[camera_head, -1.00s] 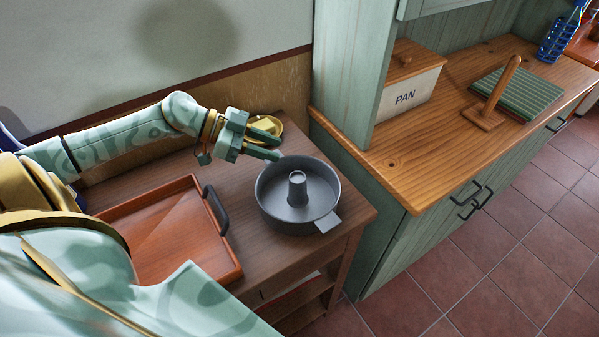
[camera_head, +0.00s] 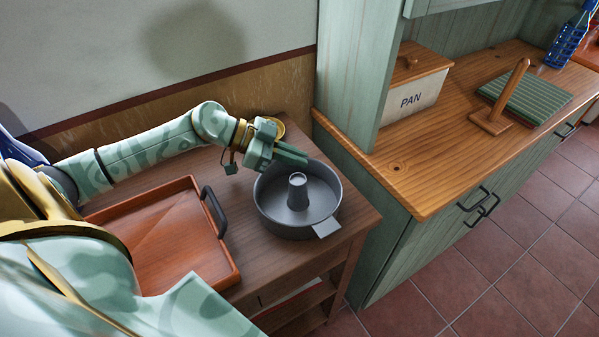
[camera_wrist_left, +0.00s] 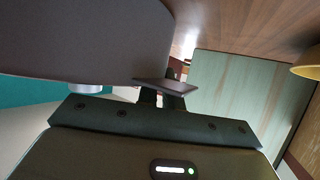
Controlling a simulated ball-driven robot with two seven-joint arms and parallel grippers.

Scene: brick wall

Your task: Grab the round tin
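The round tin (camera_head: 266,209) is a grey ring-shaped pan with a hollow tube in its middle and a flat tab at its front right. It sits upright on the brown side table (camera_head: 262,262). My left gripper (camera_head: 291,156) is at the tin's back rim, its fingers close together and hiding part of the rim. In the left wrist view the tin's dark wall (camera_wrist_left: 75,40) fills the upper left, and a small flat tab overlaps my left fingers (camera_wrist_left: 160,98). Whether they grip it cannot be told. My right gripper is not seen.
An orange tray (camera_head: 150,235) with a dark handle lies left of the tin. The wooden counter (camera_head: 420,190) at right holds a PAN box (camera_head: 412,98), a wooden stand (camera_head: 498,118) and a green ribbed board (camera_head: 526,97).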

